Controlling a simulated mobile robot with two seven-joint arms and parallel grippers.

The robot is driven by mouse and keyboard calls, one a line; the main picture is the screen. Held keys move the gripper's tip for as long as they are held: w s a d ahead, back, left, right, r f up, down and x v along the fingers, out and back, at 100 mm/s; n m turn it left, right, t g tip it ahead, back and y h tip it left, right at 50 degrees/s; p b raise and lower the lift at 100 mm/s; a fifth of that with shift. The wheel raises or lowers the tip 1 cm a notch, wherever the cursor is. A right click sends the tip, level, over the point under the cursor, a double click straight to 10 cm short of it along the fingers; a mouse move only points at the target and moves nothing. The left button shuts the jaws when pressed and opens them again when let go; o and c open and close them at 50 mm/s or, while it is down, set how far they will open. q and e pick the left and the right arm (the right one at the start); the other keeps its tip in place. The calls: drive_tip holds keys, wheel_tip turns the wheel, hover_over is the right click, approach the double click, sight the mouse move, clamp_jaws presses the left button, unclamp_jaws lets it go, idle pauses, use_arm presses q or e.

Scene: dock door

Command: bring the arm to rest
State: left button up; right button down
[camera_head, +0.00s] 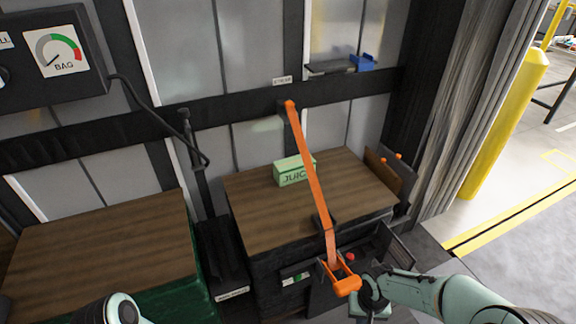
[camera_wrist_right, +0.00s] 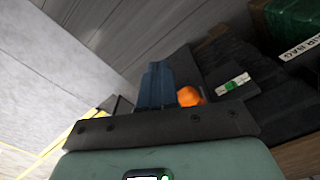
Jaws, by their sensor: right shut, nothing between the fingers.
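My right arm (camera_head: 430,290) comes in from the lower right in the head view. Its gripper (camera_head: 368,288) is beside the orange ratchet handle (camera_head: 346,284) at the lower end of an orange strap (camera_head: 312,185). I cannot tell whether they touch. In the right wrist view the fingers (camera_wrist_right: 156,88) are together with nothing between them, and an orange part (camera_wrist_right: 189,96) shows just to their right. A rounded link of my left arm (camera_head: 118,308) shows at the lower left of the head view; the left gripper is out of frame.
Another wooden top (camera_head: 100,245) is at left. A gauge box (camera_head: 60,50) hangs upper left. A yellow post (camera_head: 503,120) and open floor (camera_head: 530,270) lie to the right.

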use_arm(q)
drive_tip(key=s+d+r+g+p, duration=0.2)
drive_tip(key=s+r+p, duration=0.3)
drive_tip(key=r+p, duration=0.3)
drive_tip(key=shift+s+d+r+m+g+h+p, duration=0.2)
drive_tip(key=shift+s+m+g+h+p, duration=0.1)
drive_tip(key=shift+g+h, duration=0.1)
use_arm(e)
drive_tip(key=s+a+f+m+y, duration=0.1)
drive_tip(key=s+a+f, duration=0.1)
drive_tip(key=s+f, duration=0.2)
drive_tip(key=s+a+f+y, duration=0.1)
drive_tip(key=s+f, duration=0.3)
drive_tip(key=s, duration=0.5)
drive_tip(key=s+a+f+m+g+y, duration=0.1)
drive_tip(key=s+a+f, duration=0.3)
drive_tip(key=s, duration=0.3)
drive_tip(key=shift+s+m+y, duration=0.3)
use_arm(q)
drive_tip(key=shift+w, duration=0.1)
